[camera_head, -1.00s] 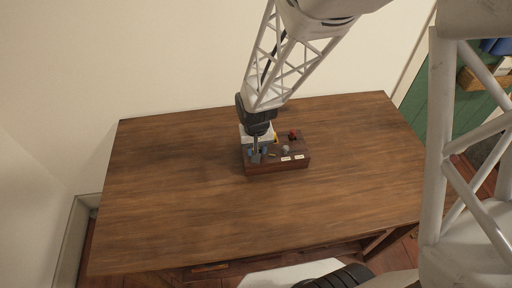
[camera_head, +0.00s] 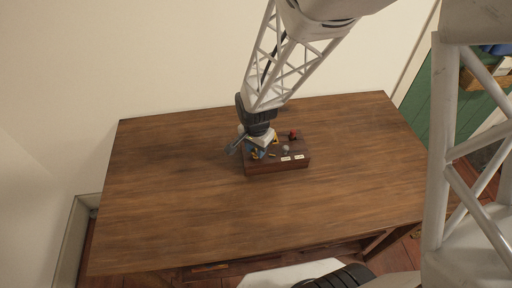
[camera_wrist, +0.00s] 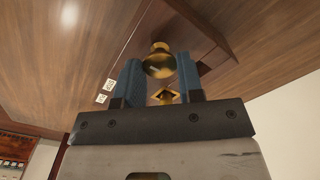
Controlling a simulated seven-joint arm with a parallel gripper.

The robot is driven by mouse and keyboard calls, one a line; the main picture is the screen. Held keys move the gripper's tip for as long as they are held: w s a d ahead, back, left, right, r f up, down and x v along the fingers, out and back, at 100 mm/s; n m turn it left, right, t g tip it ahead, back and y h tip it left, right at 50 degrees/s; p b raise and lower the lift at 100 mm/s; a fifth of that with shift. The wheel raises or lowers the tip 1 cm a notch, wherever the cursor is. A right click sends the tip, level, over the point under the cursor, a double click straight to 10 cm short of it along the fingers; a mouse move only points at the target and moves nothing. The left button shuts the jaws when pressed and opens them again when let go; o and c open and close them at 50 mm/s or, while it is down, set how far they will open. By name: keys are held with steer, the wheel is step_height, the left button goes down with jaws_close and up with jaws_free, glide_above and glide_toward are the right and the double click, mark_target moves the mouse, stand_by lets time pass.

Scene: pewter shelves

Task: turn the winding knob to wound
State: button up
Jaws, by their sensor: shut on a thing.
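A dark wooden box (camera_head: 278,168) stands on the table, with small controls and white labels on its top. In the wrist view, a round brass knob (camera_wrist: 158,62) on the box sits between the blue fingertips of my gripper (camera_wrist: 160,72). In the head view, my gripper (camera_head: 258,154) is over the left part of the box and hides the knob. Two white labels (camera_wrist: 106,91) show left of the fingers in the wrist view, too small to read.
A red control (camera_head: 293,134) and a small grey knob (camera_head: 286,149) are on the right part of the box. A brass diamond-shaped piece (camera_wrist: 165,96) shows between my fingers, nearer the palm. The wooden table (camera_head: 180,200) around the box is clear.

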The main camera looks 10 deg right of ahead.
stand_by(0.3)
steer(key=o, duration=0.9)
steer(key=shift+r, duration=0.15)
steer(key=shift+r, duration=3.8)
